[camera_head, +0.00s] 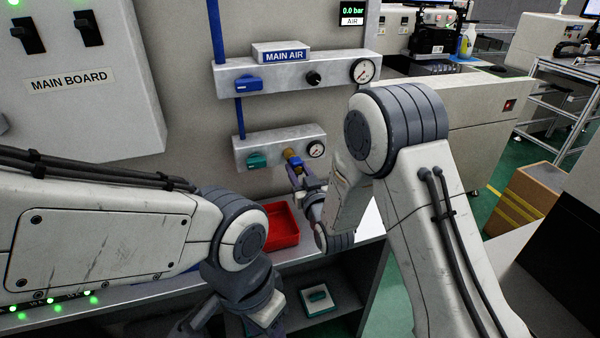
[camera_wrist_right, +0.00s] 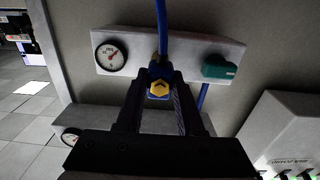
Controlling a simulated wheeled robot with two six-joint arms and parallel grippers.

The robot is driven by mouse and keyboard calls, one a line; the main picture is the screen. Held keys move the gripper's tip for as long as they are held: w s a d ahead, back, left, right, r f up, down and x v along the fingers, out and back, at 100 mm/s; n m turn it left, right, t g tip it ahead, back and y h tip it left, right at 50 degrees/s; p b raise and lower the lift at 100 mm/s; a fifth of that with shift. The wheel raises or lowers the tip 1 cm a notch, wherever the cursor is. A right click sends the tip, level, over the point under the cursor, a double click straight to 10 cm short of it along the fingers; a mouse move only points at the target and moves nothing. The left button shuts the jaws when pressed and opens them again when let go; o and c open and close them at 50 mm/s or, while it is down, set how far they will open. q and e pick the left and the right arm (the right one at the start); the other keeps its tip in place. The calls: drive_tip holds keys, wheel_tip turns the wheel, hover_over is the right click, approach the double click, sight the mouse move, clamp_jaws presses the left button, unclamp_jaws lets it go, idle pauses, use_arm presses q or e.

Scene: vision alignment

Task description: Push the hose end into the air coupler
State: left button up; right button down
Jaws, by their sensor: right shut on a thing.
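The air coupler (camera_head: 289,154) is a brass fitting on the lower grey panel (camera_head: 247,155), between a green valve handle and a gauge. My right gripper (camera_head: 293,172) is right in front of it. In the right wrist view, its fingers (camera_wrist_right: 158,92) are shut on the blue hose end (camera_wrist_right: 160,72), which shows a yellow hex face (camera_wrist_right: 159,89). The blue hose (camera_wrist_right: 161,25) runs to the top of that view. The hose end lines up closely with the coupler, but I cannot tell whether it is inside. My left gripper (camera_head: 197,320) hangs low at the bottom edge, its fingertips unclear.
The green handle (camera_head: 257,160) and gauge (camera_head: 316,150) flank the coupler closely. Above is the MAIN AIR panel (camera_head: 300,78) with a blue handle (camera_head: 248,84). A red tray (camera_head: 283,228) sits on the bench below. The display (camera_head: 352,11) reads 0.0 bar.

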drive_tip(key=shift+f+b, duration=0.1)
drive_tip(key=shift+b, duration=0.85)
idle(1.9)
drive_tip(key=shift+w+a, duration=0.15)
drive_tip(key=shift+w, duration=0.4)
idle(0.4)
drive_tip(key=shift+c, duration=2.3)
unclamp_jaws()
drive_tip(key=b+v, duration=0.2)
drive_tip(key=v, duration=0.8)
drive_tip(key=shift+s+b, duration=0.2)
drive_tip(key=shift+b, duration=0.15)
